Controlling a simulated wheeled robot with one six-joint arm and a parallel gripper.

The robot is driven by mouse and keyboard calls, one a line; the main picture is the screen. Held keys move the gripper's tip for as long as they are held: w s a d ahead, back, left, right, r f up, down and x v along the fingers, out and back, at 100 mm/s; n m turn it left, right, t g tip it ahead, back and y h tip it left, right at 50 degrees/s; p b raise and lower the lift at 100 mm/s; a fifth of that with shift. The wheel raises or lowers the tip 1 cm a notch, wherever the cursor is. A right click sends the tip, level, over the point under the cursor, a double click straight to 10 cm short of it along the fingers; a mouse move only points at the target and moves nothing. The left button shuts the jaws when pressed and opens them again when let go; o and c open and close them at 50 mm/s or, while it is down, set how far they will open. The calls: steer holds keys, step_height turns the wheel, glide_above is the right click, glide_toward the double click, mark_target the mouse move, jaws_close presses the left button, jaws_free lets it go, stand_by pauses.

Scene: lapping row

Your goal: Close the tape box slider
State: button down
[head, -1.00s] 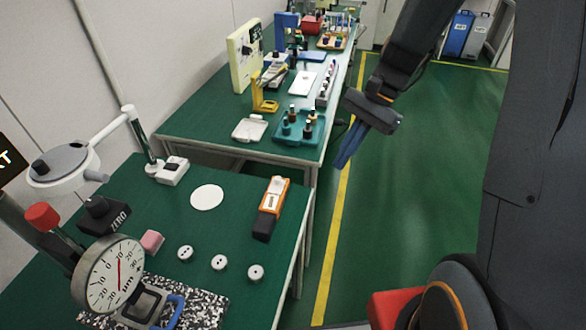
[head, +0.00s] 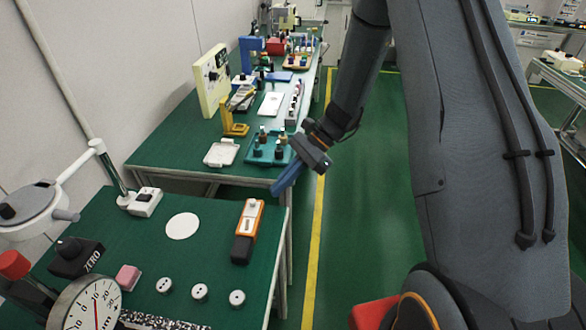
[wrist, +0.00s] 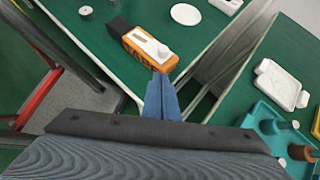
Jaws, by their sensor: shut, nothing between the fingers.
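The tape box (head: 259,219) is an orange box with a black end, lying on the near green table by its right edge. A white slider (head: 249,213) sits on its top, and its raised knob appears at the end away from the black part. In the wrist view the box (wrist: 170,64) lies just beyond my fingertips, with dark lettering on its side and the slider (wrist: 147,44) on top. My gripper (head: 276,190) has its blue fingers shut and empty. It hangs beyond and right of the box, apart from it. The fingers also show in the wrist view (wrist: 160,82).
A white disc (head: 182,226), a pink block (head: 128,277) and several round white pieces (head: 200,292) lie left of the box. A dial gauge (head: 92,306) stands front left. The far table holds a teal tray (head: 268,160). A gap separates the tables.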

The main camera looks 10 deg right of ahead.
mark_target(256, 203)
steer(key=shift+s+a+r+p, duration=0.1)
steer(key=shift+s+a+p, duration=0.15)
steer(key=shift+a, duration=0.4)
steer(key=shift+s+a+p, duration=0.2)
steer(key=shift+a, duration=0.4)
steer(key=shift+s+a, duration=0.15)
steer(key=shift+a, duration=0.55)
steer(key=shift+s, duration=0.1)
steer(key=s, duration=0.1)
steer(key=s+a+p, duration=0.1)
steer(key=s, duration=0.2)
steer(key=shift+s+a+p, duration=0.35)
steer(key=shift+s, duration=0.05)
